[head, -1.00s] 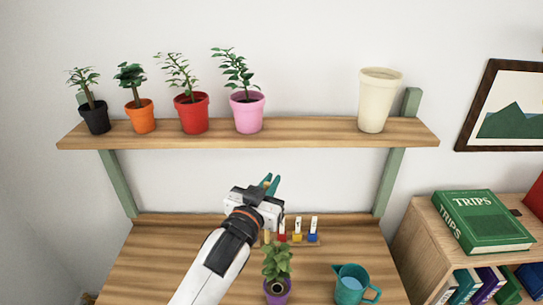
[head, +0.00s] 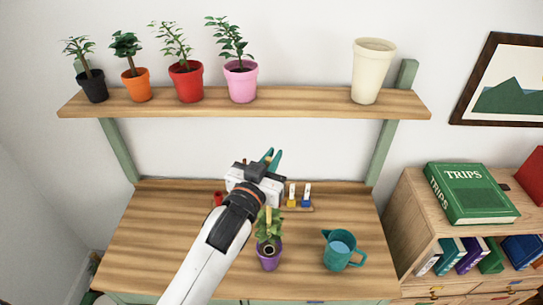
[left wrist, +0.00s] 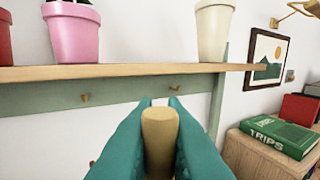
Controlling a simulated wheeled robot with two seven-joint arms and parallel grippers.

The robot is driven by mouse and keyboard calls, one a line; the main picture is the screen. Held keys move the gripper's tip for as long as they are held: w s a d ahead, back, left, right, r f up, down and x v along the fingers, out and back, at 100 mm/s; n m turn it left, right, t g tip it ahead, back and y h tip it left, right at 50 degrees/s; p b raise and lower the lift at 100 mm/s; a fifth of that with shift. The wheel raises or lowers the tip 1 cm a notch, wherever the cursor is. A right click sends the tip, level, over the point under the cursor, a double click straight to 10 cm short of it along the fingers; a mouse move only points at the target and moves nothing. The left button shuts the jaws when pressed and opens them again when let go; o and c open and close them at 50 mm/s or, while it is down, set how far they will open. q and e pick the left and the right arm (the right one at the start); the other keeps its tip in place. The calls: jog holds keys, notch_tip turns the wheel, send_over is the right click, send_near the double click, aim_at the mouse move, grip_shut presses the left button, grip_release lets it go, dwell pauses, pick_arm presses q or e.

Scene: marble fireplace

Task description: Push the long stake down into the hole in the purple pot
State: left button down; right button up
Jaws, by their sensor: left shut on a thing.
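The purple pot (head: 269,263) stands on the desk with a leafy green plant in it, and a dark round hole shows at its top. My left gripper (head: 271,158) is above the pot, its teal fingers pointing away from me. In the left wrist view the fingers (left wrist: 160,130) are shut on a tan round stake (left wrist: 160,140), whose upper end shows between them. A tan piece, seemingly the stake's lower part, shows in the head view (head: 268,215) below the gripper among the leaves. I cannot tell whether its tip is in the hole. My right gripper is not in view.
A teal jug (head: 343,250) stands right of the pot. A small rack with coloured pieces (head: 299,197) is behind the gripper. The shelf (head: 300,103) above holds several potted plants and a cream pot (head: 373,70). The desk's left side is clear.

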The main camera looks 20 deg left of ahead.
pick_arm(q)
notch_tip(320, 180, down, 8)
jog(key=b, duration=0.4)
jog(key=shift+b, duration=0.3)
jog(key=shift+r, duration=0.1)
jog(key=shift+f, duration=0.25)
dwell(0.4)
jog(key=shift+f+b, duration=0.3)
jog(key=shift+f, duration=0.1)
